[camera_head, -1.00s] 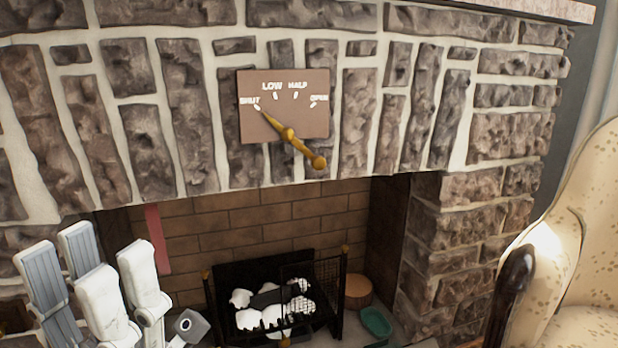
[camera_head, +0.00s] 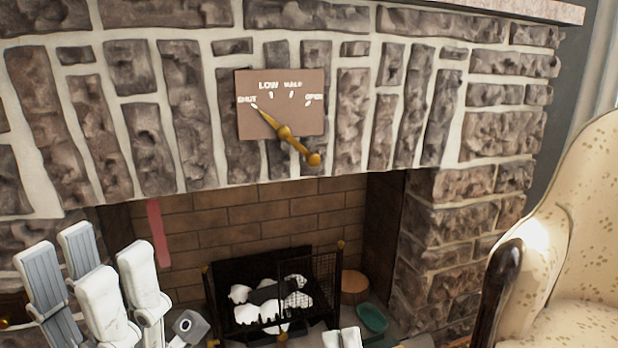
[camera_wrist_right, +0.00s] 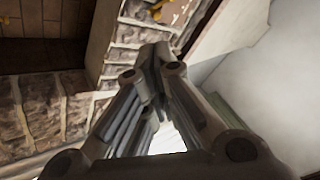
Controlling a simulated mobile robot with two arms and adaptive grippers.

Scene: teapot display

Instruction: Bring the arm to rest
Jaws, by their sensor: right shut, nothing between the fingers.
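My left gripper (camera_head: 86,256) stands at the lower left of the head view, its pale fingers pointing up with a gap between them. It is open and empty. The tip of my right gripper (camera_head: 349,338) just shows at the bottom edge of the head view, in front of the hearth. In the right wrist view, the fingers of my right gripper (camera_wrist_right: 153,55) come together. It is shut with nothing between the fingers. Most of the right arm is out of the head view.
A stone fireplace (camera_head: 190,120) fills the background. Its damper plate (camera_head: 300,115) carries a brass lever (camera_head: 287,134) pointing at SHUT. A grate (camera_head: 328,275) with white logs stands in the hearth, a green dish (camera_head: 372,318) beside it. A patterned armchair (camera_head: 575,240) stands at right.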

